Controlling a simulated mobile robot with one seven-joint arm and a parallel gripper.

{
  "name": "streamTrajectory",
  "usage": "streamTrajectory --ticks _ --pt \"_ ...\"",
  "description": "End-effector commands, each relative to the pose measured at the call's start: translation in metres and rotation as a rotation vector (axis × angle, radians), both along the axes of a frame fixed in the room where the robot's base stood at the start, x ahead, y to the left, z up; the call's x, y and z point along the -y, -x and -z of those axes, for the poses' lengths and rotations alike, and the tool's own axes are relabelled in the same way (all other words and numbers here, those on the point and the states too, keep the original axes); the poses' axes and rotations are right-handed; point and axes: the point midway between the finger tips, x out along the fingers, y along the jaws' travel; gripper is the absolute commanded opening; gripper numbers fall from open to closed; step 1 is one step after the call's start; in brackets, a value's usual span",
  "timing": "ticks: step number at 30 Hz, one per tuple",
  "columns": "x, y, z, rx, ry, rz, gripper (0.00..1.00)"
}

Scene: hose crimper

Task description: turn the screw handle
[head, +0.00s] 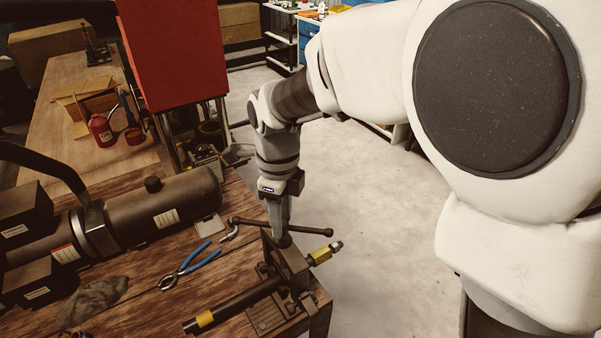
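The hose crimper (289,264) is a dark metal block near the right front corner of the wooden bench. Its screw handle (303,229) is a dark horizontal bar across the top, with a knob at its right end. A dark hose (239,303) with a yellow band lies to the lower left, and a brass and yellow fitting (323,254) sticks out on the right. My gripper (282,226) points down over the screw at the middle of the handle. Its fingers overlap the handle in this view. I cannot tell whether they are open, shut or touching it.
Blue-handled pliers (191,268) and a grey rag (93,299) lie left of the crimper. A dark cylindrical tank (161,208) and a red machine (171,50) stand behind. A red oil can (101,130) is on the far bench. The floor to the right is clear.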

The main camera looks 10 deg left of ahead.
Motion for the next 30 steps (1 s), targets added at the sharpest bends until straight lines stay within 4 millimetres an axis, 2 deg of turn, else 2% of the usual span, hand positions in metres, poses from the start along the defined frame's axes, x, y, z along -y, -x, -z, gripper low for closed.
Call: streamTrajectory --ticks 1,3,11,16,20,30 --pt "0.000 0.000 0.000 0.000 0.000 0.000 0.54" --pt "0.000 0.000 0.000 0.000 0.000 0.000 0.63" --pt "0.000 0.000 0.000 0.001 -0.001 0.000 0.63" --pt "-0.001 -0.001 -0.012 0.004 -0.004 0.000 0.63" --pt "-0.001 -0.001 -0.037 0.006 -0.005 0.000 0.63" --pt "-0.001 -0.001 -0.121 0.005 -0.004 0.000 0.63"
